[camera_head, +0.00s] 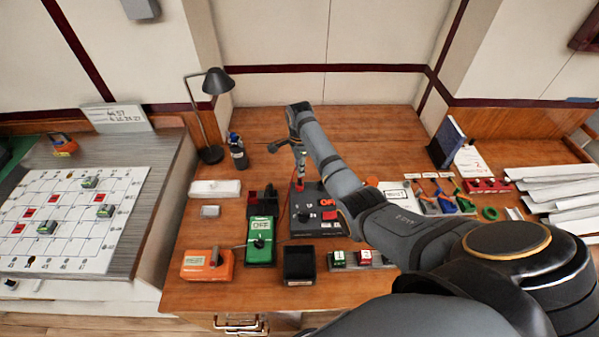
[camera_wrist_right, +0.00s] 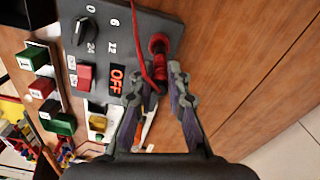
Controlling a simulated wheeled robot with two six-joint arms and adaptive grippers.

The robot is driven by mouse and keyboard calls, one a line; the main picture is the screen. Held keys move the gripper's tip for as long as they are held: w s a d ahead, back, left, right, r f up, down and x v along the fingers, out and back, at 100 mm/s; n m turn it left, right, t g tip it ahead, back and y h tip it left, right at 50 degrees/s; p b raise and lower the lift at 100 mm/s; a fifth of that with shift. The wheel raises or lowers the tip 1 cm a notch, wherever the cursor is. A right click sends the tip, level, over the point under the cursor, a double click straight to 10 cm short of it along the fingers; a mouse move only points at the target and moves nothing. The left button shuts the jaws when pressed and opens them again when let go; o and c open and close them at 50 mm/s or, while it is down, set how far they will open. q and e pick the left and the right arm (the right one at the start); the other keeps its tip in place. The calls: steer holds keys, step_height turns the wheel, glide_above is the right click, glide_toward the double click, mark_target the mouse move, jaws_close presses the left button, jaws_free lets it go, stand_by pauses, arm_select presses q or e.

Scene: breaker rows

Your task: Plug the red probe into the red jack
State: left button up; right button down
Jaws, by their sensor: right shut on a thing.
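The red probe (camera_wrist_right: 159,68) stands between the fingertips of my right gripper (camera_wrist_right: 157,88), which is shut on it. A red cable (camera_wrist_right: 146,73) runs alongside it. The probe's far end is over the edge of the dark power panel (camera_wrist_right: 143,28), at a red round part (camera_wrist_right: 158,42). I cannot tell whether that part is the red jack or the probe's own collar, or whether the tip is inside. In the head view my right gripper (camera_head: 300,170) points down at the back of the panel (camera_head: 305,225). My left gripper is not in view.
The panel carries a knob (camera_wrist_right: 86,30), a red switch (camera_wrist_right: 86,76) and a red "OFF" display (camera_wrist_right: 117,79). A green meter (camera_head: 260,250), a black holder (camera_head: 262,208), an orange box (camera_head: 206,266) and an open black box (camera_head: 299,267) stand nearby.

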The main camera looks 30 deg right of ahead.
step_height(320, 180, down, 2)
steer(key=shift+s+f, duration=0.1)
steer(key=shift+f, duration=0.1)
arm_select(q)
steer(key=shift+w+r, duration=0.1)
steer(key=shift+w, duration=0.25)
arm_select(e)
steer(key=shift+f, duration=0.1)
steer(key=shift+f, duration=0.15)
steer(key=c, duration=1.3)
jaws_free()
step_height(320, 180, up, 12)
steer(key=shift+f+b, duration=0.1)
steer(key=shift+b, duration=0.6)
steer(key=shift+r, duration=0.3)
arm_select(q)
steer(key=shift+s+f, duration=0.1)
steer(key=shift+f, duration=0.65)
